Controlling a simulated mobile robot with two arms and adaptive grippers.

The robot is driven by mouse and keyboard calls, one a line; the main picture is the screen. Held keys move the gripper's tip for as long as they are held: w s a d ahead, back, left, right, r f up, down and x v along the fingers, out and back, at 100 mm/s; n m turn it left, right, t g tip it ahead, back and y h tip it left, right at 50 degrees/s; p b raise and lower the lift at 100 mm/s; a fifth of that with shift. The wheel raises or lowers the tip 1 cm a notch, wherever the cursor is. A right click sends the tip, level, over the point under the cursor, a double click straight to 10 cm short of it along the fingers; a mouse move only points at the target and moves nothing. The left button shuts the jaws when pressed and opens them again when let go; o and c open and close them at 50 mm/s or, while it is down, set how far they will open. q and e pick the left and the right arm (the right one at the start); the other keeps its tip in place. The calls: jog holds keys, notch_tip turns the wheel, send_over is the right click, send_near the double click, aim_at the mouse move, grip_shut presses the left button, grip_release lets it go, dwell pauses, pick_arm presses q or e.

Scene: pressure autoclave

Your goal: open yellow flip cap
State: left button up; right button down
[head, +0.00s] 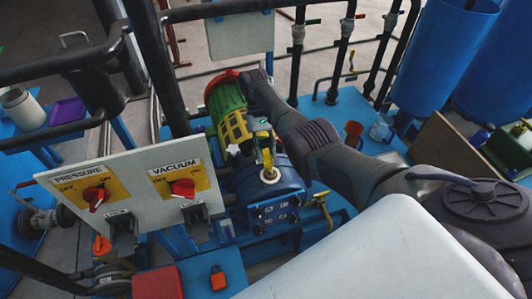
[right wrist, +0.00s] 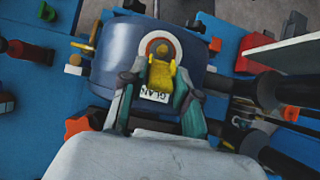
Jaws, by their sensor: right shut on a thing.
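The yellow flip cap (head: 268,161) stands on top of the blue pump body (head: 262,188) in the head view. In the right wrist view the yellow cap (right wrist: 162,74) sits over a round port with an orange-brown ring (right wrist: 160,42). My right gripper (head: 264,142) reaches down to the cap from above. In the right wrist view its fingers (right wrist: 160,80) lie on both sides of the cap and are shut on it. A white tag with the letters "GLAN" (right wrist: 155,96) shows between the fingers. My left gripper is not in view.
A panel (head: 140,190) with red PRESSURE and VACUUM knobs stands left of the pump. A green and yellow motor (head: 228,108) with a red end is behind it. Dark pipes run at the upper left. Blue tanks (head: 440,50) stand at the upper right.

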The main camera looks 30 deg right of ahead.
jog(key=shift+s+a+f, duration=0.1)
jog(key=shift+s+f, duration=0.05)
jog(key=shift+f, duration=0.2)
dwell(0.3)
jog(key=c, duration=1.1)
grip_release()
jog(key=shift+o, duration=0.9)
jog(key=shift+r, duration=0.2)
